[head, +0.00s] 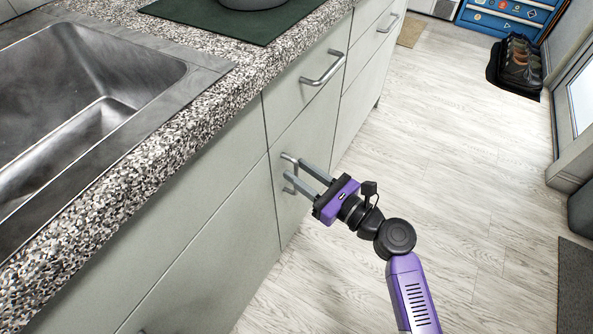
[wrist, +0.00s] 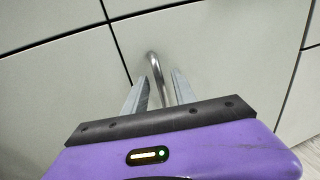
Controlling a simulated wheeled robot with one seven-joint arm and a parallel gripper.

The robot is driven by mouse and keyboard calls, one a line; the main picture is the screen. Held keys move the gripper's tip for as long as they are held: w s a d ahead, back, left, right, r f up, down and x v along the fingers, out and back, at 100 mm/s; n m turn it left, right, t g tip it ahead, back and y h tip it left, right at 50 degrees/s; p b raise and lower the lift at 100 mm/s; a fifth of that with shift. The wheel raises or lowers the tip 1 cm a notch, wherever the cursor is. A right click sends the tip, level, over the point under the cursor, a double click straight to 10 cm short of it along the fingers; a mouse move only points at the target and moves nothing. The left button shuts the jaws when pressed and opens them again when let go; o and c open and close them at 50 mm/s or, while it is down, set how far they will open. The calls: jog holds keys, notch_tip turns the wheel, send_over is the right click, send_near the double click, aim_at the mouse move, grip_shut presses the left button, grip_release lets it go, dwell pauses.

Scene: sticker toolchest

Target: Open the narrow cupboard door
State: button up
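The narrow cupboard door (head: 308,152) is a pale grey panel below a drawer front and looks flush with its neighbours, so shut. It also shows in the wrist view (wrist: 215,50). Its metal bar handle (head: 287,157) sits near the door's upper left edge. My gripper (head: 295,168) is at this handle, its two grey fingers pointing at the door. In the wrist view the handle (wrist: 153,60) runs between the fingers (wrist: 159,82), with a finger on each side and small gaps visible. The lower part of the handle is hidden behind the gripper body.
A drawer with a bar handle (head: 322,68) is above the door. The speckled countertop (head: 150,135) holds a sink (head: 90,75) and overhangs the fronts. Open wooden floor (head: 450,150) lies to the right. A dark bag-like thing (head: 517,65) stands at the far right.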

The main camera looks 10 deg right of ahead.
jog(key=shift+w+a, duration=0.4)
jog(key=shift+w, duration=0.2)
grip_shut()
dwell(1.1)
